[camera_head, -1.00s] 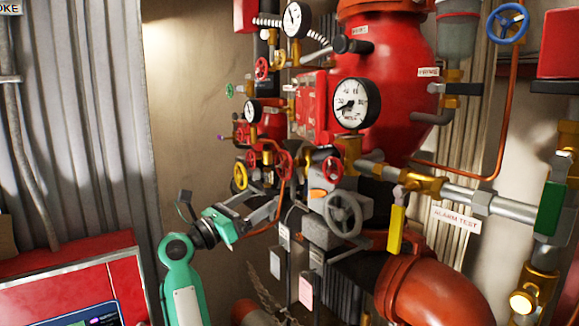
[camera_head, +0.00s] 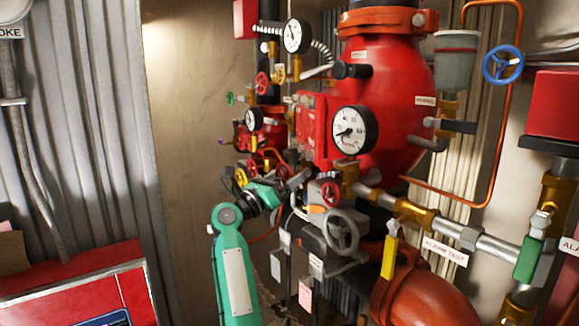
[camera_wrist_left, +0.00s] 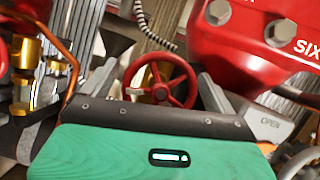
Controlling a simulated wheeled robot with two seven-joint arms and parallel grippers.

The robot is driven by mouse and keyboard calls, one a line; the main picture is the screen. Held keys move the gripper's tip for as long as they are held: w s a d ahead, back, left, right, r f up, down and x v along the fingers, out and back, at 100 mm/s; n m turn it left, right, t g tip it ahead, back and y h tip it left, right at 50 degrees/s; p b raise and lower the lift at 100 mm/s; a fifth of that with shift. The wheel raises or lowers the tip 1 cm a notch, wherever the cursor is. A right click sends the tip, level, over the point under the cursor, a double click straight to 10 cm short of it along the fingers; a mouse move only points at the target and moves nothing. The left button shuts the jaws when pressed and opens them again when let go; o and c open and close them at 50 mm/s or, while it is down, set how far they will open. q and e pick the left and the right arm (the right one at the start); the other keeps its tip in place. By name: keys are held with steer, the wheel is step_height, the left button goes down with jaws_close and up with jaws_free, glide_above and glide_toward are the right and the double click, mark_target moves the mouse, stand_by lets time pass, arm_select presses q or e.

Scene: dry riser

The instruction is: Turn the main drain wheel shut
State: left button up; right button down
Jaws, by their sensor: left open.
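No label marks a wheel as the main drain. A large grey handwheel (camera_head: 340,232) faces me low on the pipework in the head view. A smaller red handwheel (camera_head: 331,193) is just above it. My left gripper (camera_head: 298,180) is left of these two wheels, among the valves, its fingertips partly lost in the clutter. In the left wrist view, a red spoked wheel (camera_wrist_left: 161,90) shows between the spread fingers of my left gripper (camera_wrist_left: 158,76), with gaps on both sides. I cannot tell which head-view wheel that is. My right gripper is out of view.
A yellow lever (camera_head: 389,257) and brass-and-steel piping stand right of the grey wheel. A white gauge (camera_head: 354,131) and a red vessel (camera_head: 392,85) are above. A red cabinet (camera_head: 75,290) is at lower left. Bare wall (camera_head: 190,110) lies left of the valves.

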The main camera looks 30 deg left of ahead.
arm_select(q)
steer(key=shift+w+d+r, duration=0.1)
steer(key=shift+w, duration=0.2)
steer(key=c, duration=1)
